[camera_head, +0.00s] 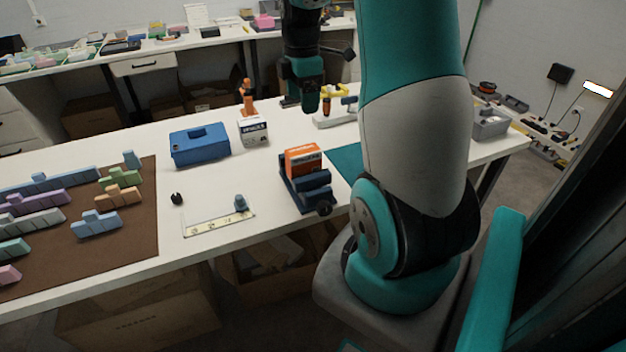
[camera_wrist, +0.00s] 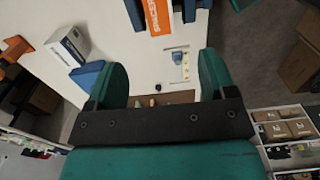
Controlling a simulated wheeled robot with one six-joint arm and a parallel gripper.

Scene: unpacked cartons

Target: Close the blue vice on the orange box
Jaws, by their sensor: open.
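The blue vice (camera_head: 303,196) stands on the white table, near its front edge. The orange box (camera_head: 303,160) sits upright in it, between its jaws; I cannot tell whether the jaws touch the box. A dark round knob (camera_head: 323,208) is at the vice's front. My gripper (camera_head: 312,106) hangs above the table, behind and above the box, apart from it. In the wrist view my gripper (camera_wrist: 162,66) has its fingers wide apart with nothing between them. The orange box (camera_wrist: 155,14) and part of the blue vice (camera_wrist: 188,10) show at that view's top edge.
A blue toolbox (camera_head: 200,145) and a white box (camera_head: 253,131) stand left of the vice. A ruler-like strip (camera_head: 218,222) lies front left. A brown mat (camera_head: 130,225) carries several coloured blocks. A grey bin (camera_head: 490,122) stands far right. Bare table surrounds the vice's left side.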

